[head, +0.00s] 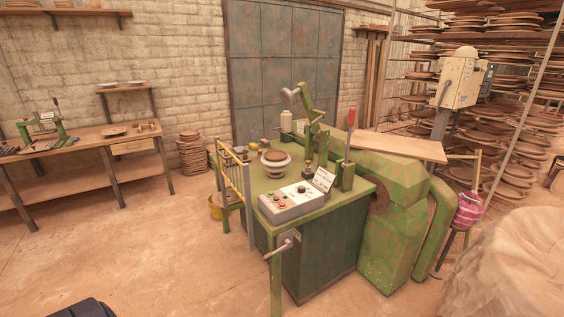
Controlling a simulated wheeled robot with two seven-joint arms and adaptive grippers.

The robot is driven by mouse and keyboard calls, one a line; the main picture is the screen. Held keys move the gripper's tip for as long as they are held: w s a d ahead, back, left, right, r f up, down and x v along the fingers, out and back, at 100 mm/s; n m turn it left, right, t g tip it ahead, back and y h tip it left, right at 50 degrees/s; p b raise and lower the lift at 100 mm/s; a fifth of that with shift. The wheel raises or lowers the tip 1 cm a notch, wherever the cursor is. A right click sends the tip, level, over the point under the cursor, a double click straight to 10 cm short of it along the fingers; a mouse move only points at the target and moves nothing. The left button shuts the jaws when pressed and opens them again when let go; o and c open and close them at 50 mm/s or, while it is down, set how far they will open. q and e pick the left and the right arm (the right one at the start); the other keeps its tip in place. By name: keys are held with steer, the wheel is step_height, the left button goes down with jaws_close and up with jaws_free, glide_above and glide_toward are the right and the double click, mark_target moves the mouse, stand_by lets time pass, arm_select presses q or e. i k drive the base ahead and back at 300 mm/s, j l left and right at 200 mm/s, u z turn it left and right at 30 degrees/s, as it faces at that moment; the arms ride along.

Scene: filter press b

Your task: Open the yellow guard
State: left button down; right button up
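The yellow guard (233,168) is a narrow barred frame standing upright along the left edge of the green press table (327,206). A grey upright post (250,208) stands at its near end. Whether the guard is latched cannot be told from here. Behind it on the table is a round mould with a brown top (275,157). A grey control box (293,201) with coloured buttons sits at the table's front edge. Neither of my grippers is in view.
A crank handle (283,245) sticks out below the table's front corner. A workbench (85,146) is against the left wall. The floor left of the press is clear.

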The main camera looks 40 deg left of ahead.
mark_target(219, 143)
steer(key=u, duration=1.6)
